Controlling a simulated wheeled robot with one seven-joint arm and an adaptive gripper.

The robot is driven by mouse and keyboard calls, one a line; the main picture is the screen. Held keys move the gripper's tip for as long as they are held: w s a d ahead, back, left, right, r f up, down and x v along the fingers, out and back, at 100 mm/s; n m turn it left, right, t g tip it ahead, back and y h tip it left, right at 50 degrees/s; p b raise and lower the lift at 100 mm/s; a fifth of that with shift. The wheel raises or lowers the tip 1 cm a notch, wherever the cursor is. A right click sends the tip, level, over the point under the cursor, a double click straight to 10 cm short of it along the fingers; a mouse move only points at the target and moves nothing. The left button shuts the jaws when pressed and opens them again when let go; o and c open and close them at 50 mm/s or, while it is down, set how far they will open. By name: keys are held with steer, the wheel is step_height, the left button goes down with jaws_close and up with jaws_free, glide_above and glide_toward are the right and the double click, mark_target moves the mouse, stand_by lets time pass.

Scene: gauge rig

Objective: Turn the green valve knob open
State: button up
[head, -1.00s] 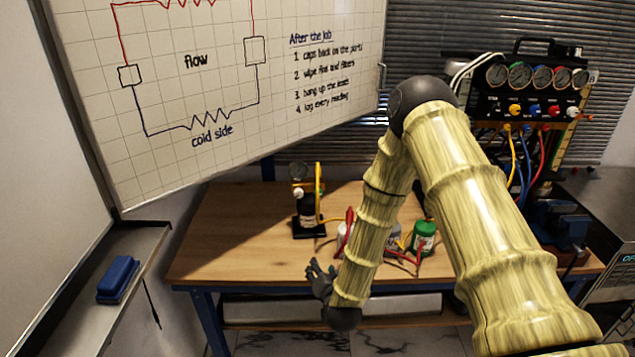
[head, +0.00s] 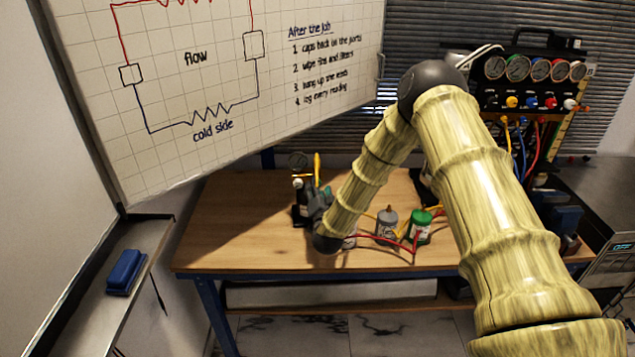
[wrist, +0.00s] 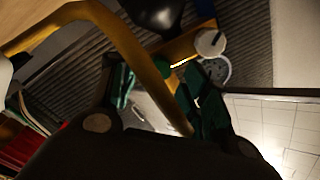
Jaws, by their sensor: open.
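The small pump-like stand (head: 299,212) with a round gauge (head: 298,160) is on the workbench, left of the middle. My gripper (head: 319,198) is open, at the right side of this stand and partly in front of it. In the wrist view my gripper's fingers (wrist: 160,92) are spread, with dark green patches at and between them. The gauge (wrist: 216,70) and a white round cap (wrist: 210,42) show just beyond the right finger. Contact cannot be told. No green knob is clear in the head view.
A yellow hose (wrist: 130,45) crosses close before the wrist camera. A grey can (head: 387,224) and a green can (head: 420,228) with red hoses stand right of my gripper. A gauge panel (head: 535,85) is at the back right. The bench's (head: 225,240) front left is clear.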

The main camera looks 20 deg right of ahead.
steer(key=shift+w+d+p, duration=0.25)
steer(key=shift+w+p, duration=0.1)
steer(key=shift+w, duration=0.95)
steer(key=shift+f, duration=0.1)
jaws_close()
